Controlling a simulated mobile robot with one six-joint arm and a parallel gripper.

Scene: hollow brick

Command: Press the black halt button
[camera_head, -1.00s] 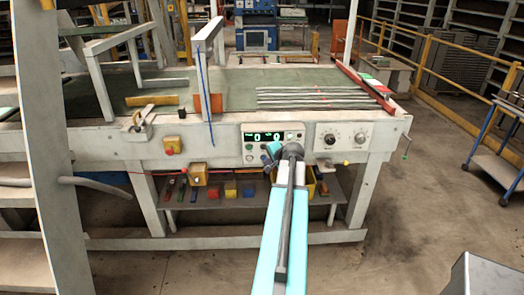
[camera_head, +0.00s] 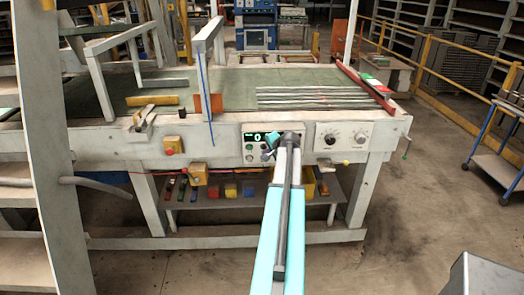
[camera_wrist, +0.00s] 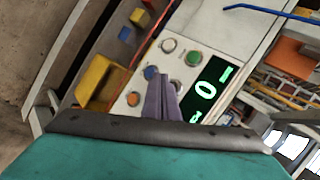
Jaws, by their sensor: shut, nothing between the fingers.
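The control panel (camera_head: 247,135) is on the front of the machine, with a dark display showing green digits. In the wrist view the panel (camera_wrist: 222,57) carries a white button (camera_wrist: 168,45), a green button (camera_wrist: 194,58), a blue button (camera_wrist: 151,73) and an orange-red button (camera_wrist: 133,99). I cannot make out a black button; my fingers cover part of the panel. My gripper (camera_wrist: 162,82) is shut and empty, its tips over the panel between the blue button and the display. In the head view my gripper (camera_head: 268,153) is in front of the panel; contact cannot be told.
A yellow box with a red button (camera_head: 172,145) sits left of the panel. Below is a shelf with several coloured blocks (camera_head: 231,190). A rail post (camera_head: 208,80) rises above the table edge.

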